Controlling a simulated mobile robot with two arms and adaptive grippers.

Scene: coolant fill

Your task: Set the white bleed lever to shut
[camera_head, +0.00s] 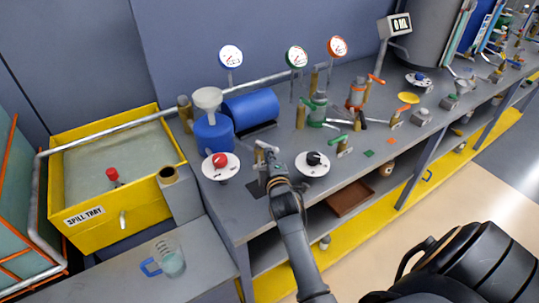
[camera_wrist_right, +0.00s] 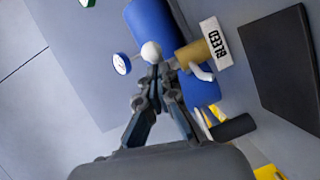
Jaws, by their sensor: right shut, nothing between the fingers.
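The white bleed lever (camera_head: 264,146) shows in the head view as a small white piece just beyond my right gripper (camera_head: 271,158), which partly hides it. In the right wrist view, a brass valve body (camera_wrist_right: 194,54) carries a white "BLEED" label (camera_wrist_right: 217,43) and a white lever part (camera_wrist_right: 202,72). My right gripper (camera_wrist_right: 158,70) is shut and empty, its fingertips left of the brass body. A white rounded piece (camera_wrist_right: 151,52) is just past the tips; I cannot tell whether it touches them or belongs to the lever. My left gripper is not in view.
A red-knob dial (camera_head: 221,165) and a black-knob dial (camera_head: 314,164) flank the arm. A blue drum (camera_head: 251,106) and a blue jug with a funnel (camera_head: 208,98) stand behind. The yellow spill tray (camera_head: 72,190) is at left. Several valves and gauges crowd the bench rightward.

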